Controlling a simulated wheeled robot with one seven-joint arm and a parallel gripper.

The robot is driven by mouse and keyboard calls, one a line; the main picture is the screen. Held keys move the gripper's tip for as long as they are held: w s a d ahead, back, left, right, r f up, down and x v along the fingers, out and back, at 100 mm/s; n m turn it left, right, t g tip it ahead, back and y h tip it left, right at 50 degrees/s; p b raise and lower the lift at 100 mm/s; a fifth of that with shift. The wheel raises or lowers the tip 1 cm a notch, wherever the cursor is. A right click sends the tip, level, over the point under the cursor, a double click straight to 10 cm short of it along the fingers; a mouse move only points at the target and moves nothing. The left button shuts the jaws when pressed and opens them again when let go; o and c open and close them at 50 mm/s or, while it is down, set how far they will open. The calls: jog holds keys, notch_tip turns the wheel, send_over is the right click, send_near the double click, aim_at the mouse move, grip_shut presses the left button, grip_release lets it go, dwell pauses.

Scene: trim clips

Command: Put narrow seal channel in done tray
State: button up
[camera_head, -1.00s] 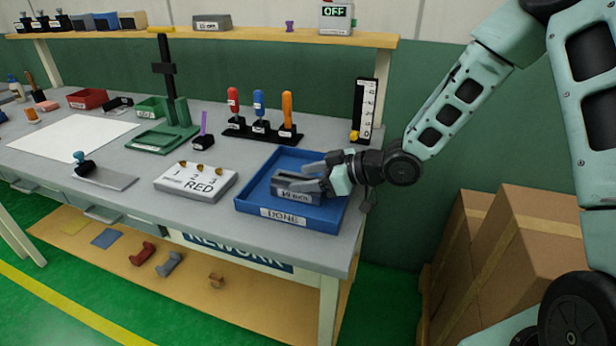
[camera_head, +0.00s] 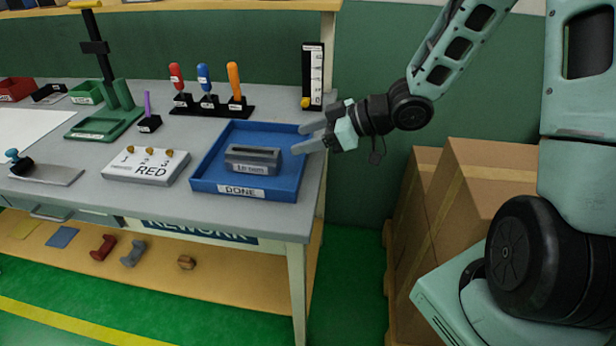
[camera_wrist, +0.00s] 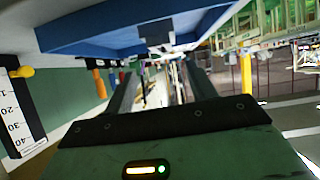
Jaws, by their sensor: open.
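The grey seal channel (camera_head: 252,158), a block with a slot along its top and a small label on its front, lies in the blue done tray (camera_head: 243,190). The label is too small to read surely. The tray stands at the right end of the workbench. My gripper (camera_head: 306,138) is open and empty at the tray's right side, apart from the channel. In the wrist view the two fingers (camera_wrist: 158,88) are spread, with the blue tray (camera_wrist: 100,32) beyond them at the top.
Behind stand a holder with red, blue and orange-handled tools (camera_head: 210,107) and an upright scale (camera_head: 312,75). Cardboard boxes (camera_head: 480,210) stand on the floor to the right.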

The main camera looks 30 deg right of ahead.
jog(key=a+h, duration=0.3)
jog(key=shift+s+a+f+g, duration=0.25)
jog(key=shift+s+f+g, duration=0.05)
jog(key=shift+f+g, duration=0.1)
jog(key=s+a+h, duration=0.1)
jog(key=s+m+g+h, duration=0.1)
jog(key=s+a+h, duration=0.1)
jog(key=s, duration=0.1)
jog(key=shift+a+r+h, duration=0.2)
jog(key=shift+a+h, duration=0.1)
jog(key=s+a+r+m+g+h, duration=0.1)
jog(key=s+a+g, duration=0.1)
jog(key=s, duration=0.8)
jog(key=s+a+r+m+g+h, duration=0.1)
jog(key=s+a+r+g, duration=0.1)
jog(key=s, duration=0.9)
jog(key=shift+s+a+r+g+h, duration=0.15)
jog(key=shift+a+r+g+h, duration=0.2)
jog(key=shift+a+g, duration=0.5)
jog(key=shift+d, duration=0.15)
jog(key=shift+r+p, duration=0.3)
